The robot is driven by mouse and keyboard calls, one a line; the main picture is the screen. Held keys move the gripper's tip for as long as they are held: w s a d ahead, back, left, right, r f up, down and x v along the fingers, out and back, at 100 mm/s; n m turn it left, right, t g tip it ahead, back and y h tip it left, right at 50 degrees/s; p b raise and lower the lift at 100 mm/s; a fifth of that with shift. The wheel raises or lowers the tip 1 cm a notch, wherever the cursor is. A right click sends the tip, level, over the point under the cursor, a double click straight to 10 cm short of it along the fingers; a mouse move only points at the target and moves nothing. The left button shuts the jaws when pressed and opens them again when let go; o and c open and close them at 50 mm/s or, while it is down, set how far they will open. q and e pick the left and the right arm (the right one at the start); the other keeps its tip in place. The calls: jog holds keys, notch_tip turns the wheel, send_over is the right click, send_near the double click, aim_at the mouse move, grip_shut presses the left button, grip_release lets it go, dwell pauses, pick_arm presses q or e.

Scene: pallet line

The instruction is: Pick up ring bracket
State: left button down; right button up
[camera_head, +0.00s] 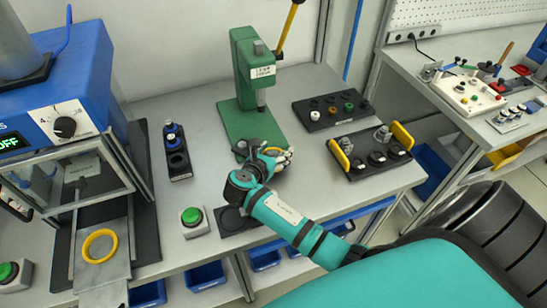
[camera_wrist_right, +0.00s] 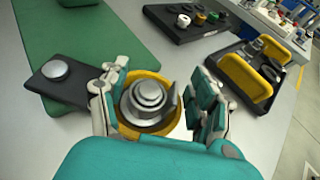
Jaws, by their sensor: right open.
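In the right wrist view, a grey stepped metal part (camera_wrist_right: 148,97) with a yellow ring-shaped rim (camera_wrist_right: 135,78) around it sits between my right fingers; this looks like the ring bracket. My right gripper (camera_wrist_right: 160,105) is open, with one finger on each side of it. I cannot tell whether the fingers touch it. In the head view, my right gripper (camera_head: 277,160) is over the table just in front of the green press, and it mostly hides the part. Another yellow ring (camera_head: 100,246) lies on a metal plate at the left. My left gripper is not in view.
The green press (camera_head: 252,70) stands behind my right gripper. A black tray with small knobs (camera_head: 331,109) and a black tray with yellow handles (camera_head: 372,152) are to the right. A blue oven-like machine (camera_head: 60,90) and a green button (camera_head: 191,217) are to the left.

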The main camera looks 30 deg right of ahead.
grip_shut()
dwell(0.3)
jog(key=shift+r, duration=0.1)
